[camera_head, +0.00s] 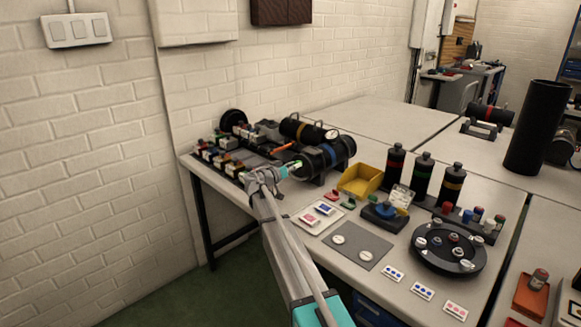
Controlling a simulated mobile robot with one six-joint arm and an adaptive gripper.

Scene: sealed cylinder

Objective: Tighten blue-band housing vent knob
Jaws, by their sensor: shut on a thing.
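The blue-band housing (334,155) is a black cylinder lying on its side on the table, with a blue ring around it and its near end facing left. My gripper (292,169) reaches its left end from the front and is shut at the vent knob there. The knob is small and mostly hidden by the fingers, and a small bright green and yellow patch shows at the fingertips. I cannot tell how far the knob is screwed in.
An orange-band cylinder (301,131) lies behind the housing. A yellow bin (360,180) stands to its right, near several upright black bottles. A rack of small coloured parts (222,160) is on the left. A round black tray (449,249) sits at the front right.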

